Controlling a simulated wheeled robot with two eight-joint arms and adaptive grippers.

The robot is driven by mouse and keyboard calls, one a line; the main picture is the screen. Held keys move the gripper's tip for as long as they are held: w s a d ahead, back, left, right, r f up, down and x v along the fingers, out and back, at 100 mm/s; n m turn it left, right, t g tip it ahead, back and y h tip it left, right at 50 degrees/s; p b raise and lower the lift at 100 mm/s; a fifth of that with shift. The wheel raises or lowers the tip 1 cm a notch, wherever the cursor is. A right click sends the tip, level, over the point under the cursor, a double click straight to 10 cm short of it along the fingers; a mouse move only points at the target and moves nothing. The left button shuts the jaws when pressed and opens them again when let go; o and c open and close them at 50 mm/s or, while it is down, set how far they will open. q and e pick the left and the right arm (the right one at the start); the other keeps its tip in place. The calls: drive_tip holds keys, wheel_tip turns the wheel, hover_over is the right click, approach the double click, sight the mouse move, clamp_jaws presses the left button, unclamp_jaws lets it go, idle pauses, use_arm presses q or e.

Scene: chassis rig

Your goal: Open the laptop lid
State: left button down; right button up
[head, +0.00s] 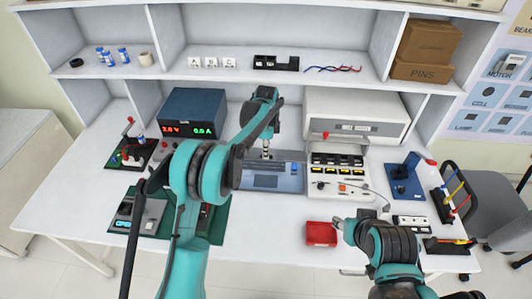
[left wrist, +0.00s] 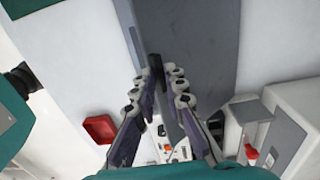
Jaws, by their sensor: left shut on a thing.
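The grey laptop (head: 272,181) lies on the white bench in the middle of the head view. My left gripper (head: 267,151) reaches down to its back part and is shut on the laptop lid. In the left wrist view, the fingers (left wrist: 158,75) close around the edge of a broad dark grey panel (left wrist: 205,50), which looks like the lid. How far the lid is raised is hard to tell. My right gripper (head: 341,226) is low at the right, beside the red tray, and its fingers are too small to read.
The red tray (head: 320,234) sits right of the laptop near the front edge. A power supply (head: 192,112) stands behind left, and a white cabinet (head: 355,117) behind right. A panel with switches (head: 337,171) stands close on the laptop's right. Bench in front of the laptop is clear.

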use_arm(q)
drive_tip(key=shift+w+a+f, duration=0.1)
drive_tip(key=shift+w+f, duration=0.15)
drive_tip(key=shift+w, duration=0.15)
drive_tip(key=c, duration=1.7)
unclamp_jaws()
drive_tip(key=shift+o, duration=0.3)
drive_tip(key=shift+w+f, duration=0.3)
drive_tip(key=shift+w, duration=0.15)
drive_tip(key=shift+s+r, duration=0.15)
drive_tip(key=shift+s, duration=0.05)
wheel_tip(320, 180, up, 12)
